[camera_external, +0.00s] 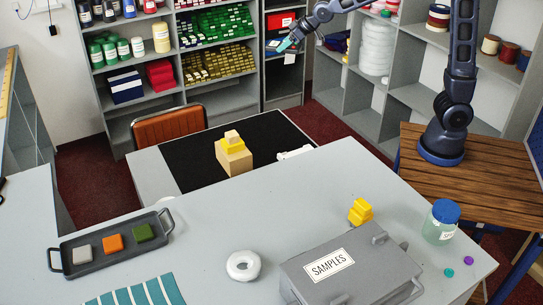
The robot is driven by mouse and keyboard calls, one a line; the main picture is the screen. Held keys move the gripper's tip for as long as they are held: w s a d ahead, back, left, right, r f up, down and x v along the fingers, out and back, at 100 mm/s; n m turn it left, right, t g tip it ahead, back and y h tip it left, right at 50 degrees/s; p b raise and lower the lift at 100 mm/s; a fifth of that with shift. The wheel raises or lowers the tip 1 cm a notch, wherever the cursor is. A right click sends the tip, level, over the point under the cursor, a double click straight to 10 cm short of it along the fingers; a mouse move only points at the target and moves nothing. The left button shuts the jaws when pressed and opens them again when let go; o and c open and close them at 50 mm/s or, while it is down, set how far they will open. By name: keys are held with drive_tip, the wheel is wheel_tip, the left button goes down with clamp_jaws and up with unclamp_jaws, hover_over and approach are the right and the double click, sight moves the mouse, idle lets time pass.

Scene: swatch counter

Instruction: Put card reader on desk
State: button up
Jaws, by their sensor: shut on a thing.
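My gripper (284,45) is high at the top centre, in front of the shelves, at the end of my arm reaching in from the right. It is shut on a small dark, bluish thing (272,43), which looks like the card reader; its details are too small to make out. It is held in the air, clear of the surfaces below. The desk (155,176) with a black top panel stands below, behind the grey counter. A yellow block on a tan box (234,160) and a white object (295,153) are on the desk.
The grey counter (205,222) in front holds a tray (72,257) of swatches, a white ring (243,265), a SAMPLES case (350,270), yellow blocks (360,211) and a blue-lidded jar (441,222). An orange-brown chair (169,127) stands behind the desk. The black panel has bare room around the box.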

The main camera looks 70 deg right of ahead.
drive_tip(key=s+a+f+n+g+y, duration=0.1)
drive_tip(key=a+f+n+y, duration=0.15)
drive_tip(key=a, duration=0.95)
drive_tip(key=s+a+f+n+g+y, duration=0.1)
drive_tip(key=a+n+y, duration=0.15)
drive_tip(key=a, duration=0.95)
drive_tip(key=s+a+f+n+y, duration=0.1)
drive_tip(key=a+n, duration=0.2)
drive_tip(key=a, duration=0.9)
drive_tip(key=s+a+r+n+g+y, duration=0.1)
drive_tip(key=s+a+r+n+g, duration=0.15)
drive_tip(key=s+a, duration=0.65)
drive_tip(key=s+a+r+n+g+y, duration=0.15)
drive_tip(key=s+a+n, duration=0.25)
drive_tip(key=s+a, duration=0.5)
drive_tip(key=s+a+r+n+g+y, duration=0.1)
drive_tip(key=s+a+n+g, duration=0.4)
drive_tip(key=a, duration=0.7)
drive_tip(key=f, duration=0.8)
drive_tip(key=f+m+t, duration=0.1)
drive_tip(key=f, duration=0.7)
drive_tip(key=s+f+t, duration=0.1)
drive_tip(key=f, duration=0.8)
drive_tip(key=shift+m+h, duration=0.25)
drive_tip(key=shift+s+f, duration=0.1)
